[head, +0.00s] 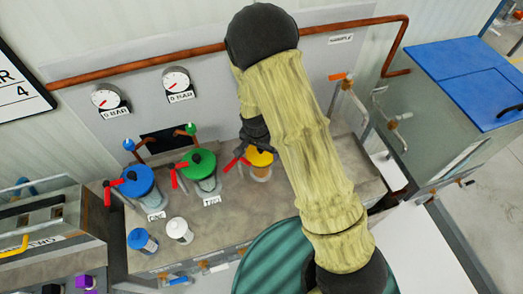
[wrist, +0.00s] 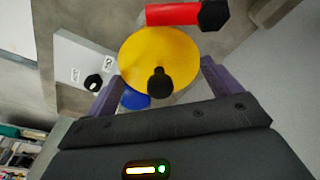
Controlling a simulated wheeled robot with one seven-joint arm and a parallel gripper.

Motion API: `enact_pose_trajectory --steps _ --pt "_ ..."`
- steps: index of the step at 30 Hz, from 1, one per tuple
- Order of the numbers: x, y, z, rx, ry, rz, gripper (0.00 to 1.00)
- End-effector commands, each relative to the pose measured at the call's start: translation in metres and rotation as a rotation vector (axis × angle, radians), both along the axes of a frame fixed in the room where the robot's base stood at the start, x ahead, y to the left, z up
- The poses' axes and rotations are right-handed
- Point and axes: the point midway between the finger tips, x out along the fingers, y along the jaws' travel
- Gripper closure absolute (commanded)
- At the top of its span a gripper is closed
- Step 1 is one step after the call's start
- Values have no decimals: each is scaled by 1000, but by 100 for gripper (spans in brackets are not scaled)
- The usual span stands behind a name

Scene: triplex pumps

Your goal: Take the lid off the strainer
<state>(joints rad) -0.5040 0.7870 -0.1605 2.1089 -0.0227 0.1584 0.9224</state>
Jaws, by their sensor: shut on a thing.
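The yellow lid (head: 259,157) with a black knob sits at the top of a clear strainer body (head: 261,173) on the grey bench. In the head view my gripper (head: 258,148) is at this lid, its fingertips mostly hidden by the arm. In the wrist view the yellow lid (wrist: 150,55) lies between the two purple fingers of my gripper (wrist: 160,82), which is shut on it. I see no clear gap between lid and body. Similar vessels with a blue lid (head: 135,181) and a green lid (head: 199,163) stand to the left.
A red handle (wrist: 175,14) lies close beside the yellow lid. Other red handles stand by the blue and green vessels. A small blue-topped jar (head: 141,240) and a white one (head: 179,230) stand at the front. A copper pipe (head: 200,50) crosses the wall behind.

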Motion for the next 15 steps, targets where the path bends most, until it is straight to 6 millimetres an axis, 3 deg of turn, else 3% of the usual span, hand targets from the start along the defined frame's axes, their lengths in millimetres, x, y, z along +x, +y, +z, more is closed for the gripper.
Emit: enact_pose_trajectory --steps 8,15 --pt "1 0 14 2 -3 -1 33" --pt "1 0 51 3 -5 0 33"
